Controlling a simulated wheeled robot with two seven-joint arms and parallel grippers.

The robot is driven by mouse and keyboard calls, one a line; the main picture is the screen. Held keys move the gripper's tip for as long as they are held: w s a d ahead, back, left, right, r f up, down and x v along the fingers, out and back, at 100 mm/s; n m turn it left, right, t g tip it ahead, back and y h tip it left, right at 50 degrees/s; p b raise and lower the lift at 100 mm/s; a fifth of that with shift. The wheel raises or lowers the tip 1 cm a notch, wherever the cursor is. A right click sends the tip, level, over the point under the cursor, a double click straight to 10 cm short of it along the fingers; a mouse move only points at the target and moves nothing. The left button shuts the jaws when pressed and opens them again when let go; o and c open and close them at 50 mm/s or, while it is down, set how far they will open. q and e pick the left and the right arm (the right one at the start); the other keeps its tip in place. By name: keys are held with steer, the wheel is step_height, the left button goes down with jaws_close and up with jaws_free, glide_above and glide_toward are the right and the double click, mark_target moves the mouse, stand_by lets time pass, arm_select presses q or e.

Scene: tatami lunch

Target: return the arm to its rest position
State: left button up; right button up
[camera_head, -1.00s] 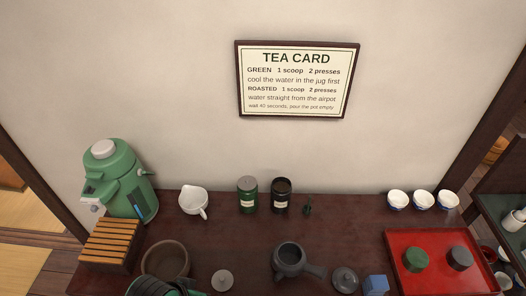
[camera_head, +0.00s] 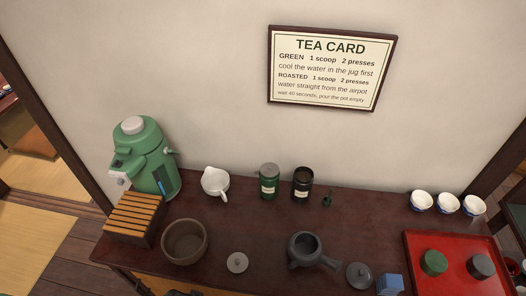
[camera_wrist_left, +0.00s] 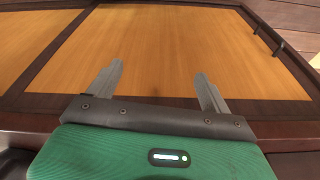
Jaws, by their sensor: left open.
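My left gripper (camera_wrist_left: 158,75) shows in the left wrist view with its two grey fingers spread apart and nothing between them. It is in front of a light wooden panel (camera_wrist_left: 170,45) with a dark frame. In the head view only a small dark piece, possibly my left arm, shows at the bottom edge, below the counter's front. My right gripper is in neither view.
The dark counter (camera_head: 205,262) holds a green airpot (camera_head: 146,160), slatted wooden box (camera_head: 134,217), brown bowl (camera_head: 184,242), white jug (camera_head: 215,183), two tea canisters (camera_head: 269,184), dark teapot (camera_head: 304,249), lids, a blue block (camera_head: 390,285) and a red tray (camera_head: 450,285).

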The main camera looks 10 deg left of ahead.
arm_select(q)
steer(key=s+a+f+g, duration=0.1)
steer(key=s+f, duration=0.3)
steer(key=f, duration=0.5)
steer(key=s+f, duration=0.3)
steer(key=f, duration=0.7)
steer(key=s+a+f, duration=0.3)
steer(key=s+f, duration=0.8)
steer(key=s, duration=0.4)
steer(key=shift+f+g, duration=0.15)
steer(key=shift+g, duration=0.25)
